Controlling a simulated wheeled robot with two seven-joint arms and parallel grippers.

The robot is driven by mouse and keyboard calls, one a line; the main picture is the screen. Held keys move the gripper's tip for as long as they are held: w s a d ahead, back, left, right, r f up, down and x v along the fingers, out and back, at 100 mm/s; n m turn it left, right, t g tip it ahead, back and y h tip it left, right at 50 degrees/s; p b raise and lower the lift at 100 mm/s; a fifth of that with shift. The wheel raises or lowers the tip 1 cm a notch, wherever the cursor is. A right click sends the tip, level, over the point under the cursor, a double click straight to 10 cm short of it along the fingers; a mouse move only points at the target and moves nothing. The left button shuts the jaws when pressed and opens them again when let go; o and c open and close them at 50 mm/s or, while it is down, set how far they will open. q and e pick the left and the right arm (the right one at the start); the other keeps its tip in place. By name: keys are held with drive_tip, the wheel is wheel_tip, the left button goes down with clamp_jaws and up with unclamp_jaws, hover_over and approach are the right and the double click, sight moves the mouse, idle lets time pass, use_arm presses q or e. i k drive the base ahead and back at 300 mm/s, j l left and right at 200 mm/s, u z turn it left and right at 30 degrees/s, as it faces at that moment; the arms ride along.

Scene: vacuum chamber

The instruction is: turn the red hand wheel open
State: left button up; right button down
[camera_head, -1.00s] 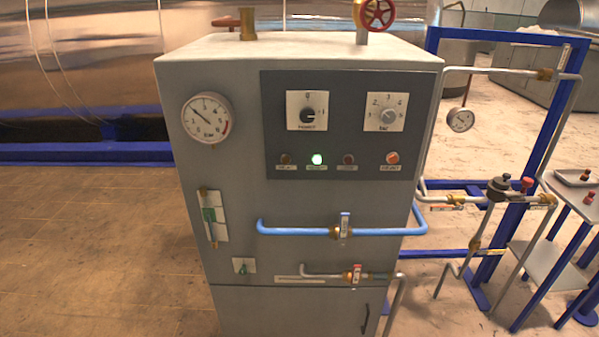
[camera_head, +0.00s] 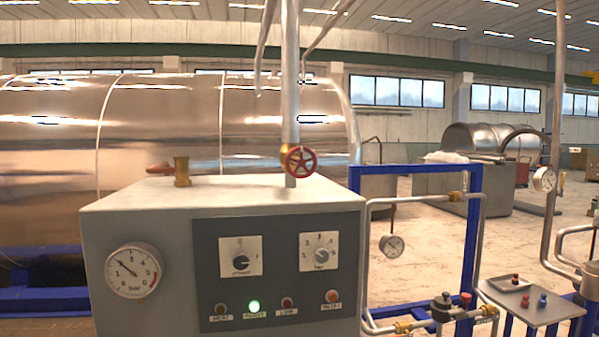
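The red hand wheel (camera_head: 300,161) sits on a brass valve at the foot of a vertical grey pipe (camera_head: 290,90), just above the top of the grey control cabinet (camera_head: 180,222). Its round rim and spokes face me. Nothing touches it. Neither of my grippers shows in the head view.
The cabinet front carries a pressure gauge (camera_head: 134,270), two knobs and a lit green lamp (camera_head: 254,306). A brass fitting (camera_head: 181,171) stands on the cabinet top. A blue frame (camera_head: 470,240) with pipes and a small tray (camera_head: 518,285) are to the right. A large metal tank (camera_head: 160,130) lies behind.

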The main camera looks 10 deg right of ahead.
sight(301, 162)
drive_tip(key=l, duration=1.45)
drive_tip(key=k+u, duration=0.05)
